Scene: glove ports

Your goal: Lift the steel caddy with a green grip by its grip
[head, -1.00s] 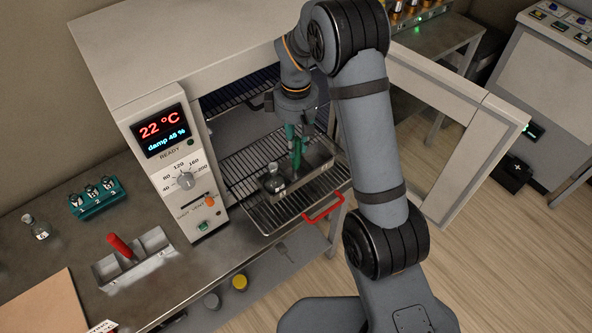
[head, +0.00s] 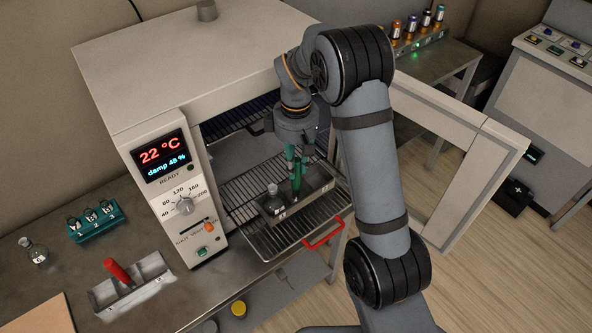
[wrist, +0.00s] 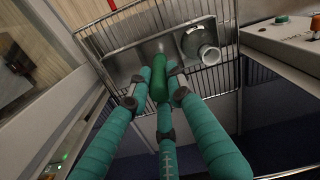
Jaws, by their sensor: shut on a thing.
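The steel caddy (head: 317,186) with a green grip is on the pulled-out wire rack of the oven, in the middle of the head view. A small glass bottle (head: 273,200) stands in its left part; it also shows in the wrist view (wrist: 202,47). My gripper (head: 297,176) points down over the caddy, its teal fingers closed around the upright grip. In the wrist view the green grip (wrist: 159,78) sits between the fingers, and the caddy's tray (wrist: 150,51) lies beyond. I cannot tell whether the caddy touches the rack.
The oven body (head: 180,60) stands left and above, its door (head: 465,160) open at right. The rack (head: 262,238) has a red handle (head: 323,233) in front. A red-grip caddy (head: 132,285) and a teal vial holder (head: 97,223) are on the bench.

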